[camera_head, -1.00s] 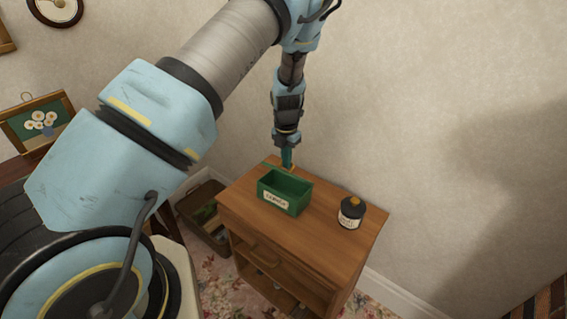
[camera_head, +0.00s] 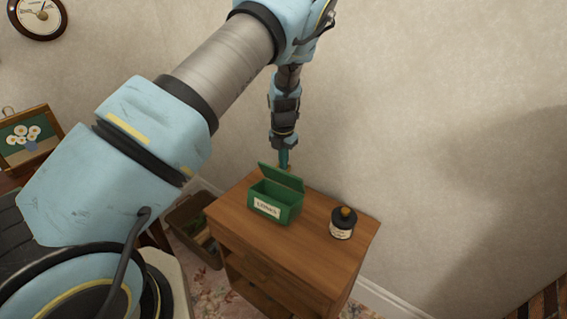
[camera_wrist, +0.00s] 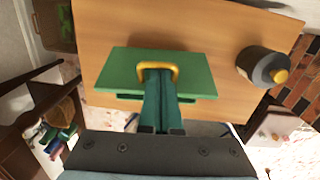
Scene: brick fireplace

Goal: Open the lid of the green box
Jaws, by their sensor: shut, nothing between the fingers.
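The green box (camera_head: 268,208) with a white label stands on the wooden cabinet top. Its lid (camera_head: 281,177) is raised at a slant along the back edge, leaving the box open at the front. In the wrist view the flat green lid (camera_wrist: 120,68) with its yellow handle (camera_wrist: 158,70) fills the middle and hides most of the box. My gripper (camera_head: 284,166) is just behind the lid. In the wrist view its teal fingers (camera_wrist: 160,85) are shut, with their tips at the yellow handle; whether they touch it is unclear.
A dark bottle (camera_head: 343,223) with a label stands right of the box on the wooden cabinet (camera_head: 310,241). A crate (camera_head: 190,228) is on the floor to the left. The wall (camera_head: 420,120) is close behind. The cabinet top's front is clear.

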